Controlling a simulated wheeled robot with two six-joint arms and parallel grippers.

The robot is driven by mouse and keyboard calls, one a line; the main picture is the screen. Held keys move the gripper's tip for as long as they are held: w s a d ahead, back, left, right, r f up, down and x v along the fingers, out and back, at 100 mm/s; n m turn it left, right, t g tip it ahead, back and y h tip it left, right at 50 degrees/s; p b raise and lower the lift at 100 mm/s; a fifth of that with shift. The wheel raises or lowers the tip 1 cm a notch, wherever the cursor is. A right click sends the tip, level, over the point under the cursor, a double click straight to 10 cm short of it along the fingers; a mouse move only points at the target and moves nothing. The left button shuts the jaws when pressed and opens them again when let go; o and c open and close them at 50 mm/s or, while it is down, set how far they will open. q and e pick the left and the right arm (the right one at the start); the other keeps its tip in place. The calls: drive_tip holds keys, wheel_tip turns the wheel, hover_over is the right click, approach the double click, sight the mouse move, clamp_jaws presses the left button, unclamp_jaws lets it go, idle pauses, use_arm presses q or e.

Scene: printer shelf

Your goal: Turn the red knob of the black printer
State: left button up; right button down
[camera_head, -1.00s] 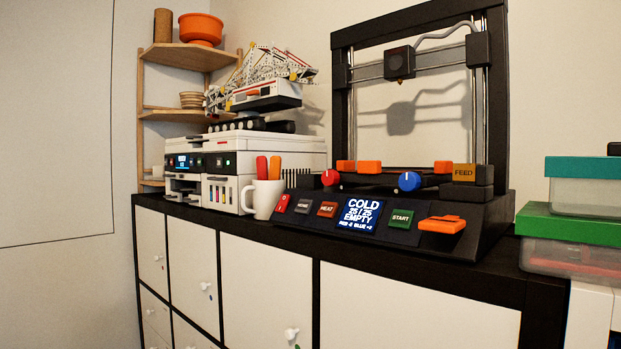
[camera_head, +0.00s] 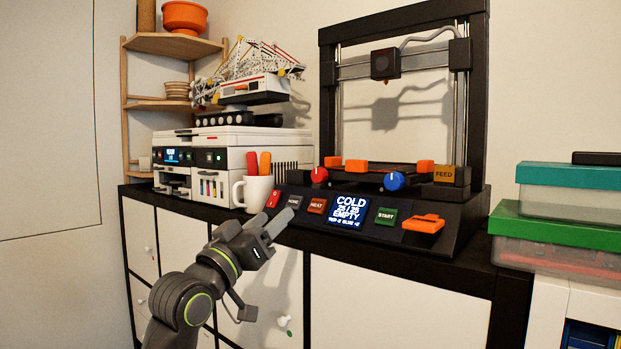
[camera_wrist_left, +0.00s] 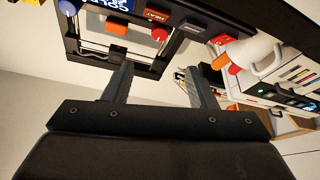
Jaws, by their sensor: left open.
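The black printer (camera_head: 455,215) stands on the dark cabinet top, with a lit display (camera_head: 348,211) on its sloped front panel. Its red knob (camera_head: 319,175) sits at the left above the panel, with a blue knob (camera_head: 394,181) to the right. The red knob also shows in the left wrist view (camera_wrist_left: 159,34), above and between the fingers. My left gripper (camera_head: 277,223) is in front of the cabinet, below and left of the red knob and apart from it. In the left wrist view its two fingers (camera_wrist_left: 160,84) are spread and empty. My right gripper is not in view.
A white mug (camera_head: 257,191) with orange and red handles stands left of the printer, close to my left gripper. A white printer (camera_head: 235,150) carries a crane model (camera_head: 250,88). Lidded boxes (camera_head: 560,220) stand at the right. Space before the cabinet (camera_head: 385,295) is clear.

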sight(317, 178)
use_arm(q)
drive_tip(key=p+x, duration=0.6)
drive_tip(key=x, duration=0.7)
drive_tip(key=shift+w+d+r, duration=0.1)
drive_tip(key=shift+p+x, duration=0.45)
drive_tip(key=shift+x, duration=0.7)
drive_tip(key=shift+w, duration=0.1)
drive_tip(key=c, duration=1)
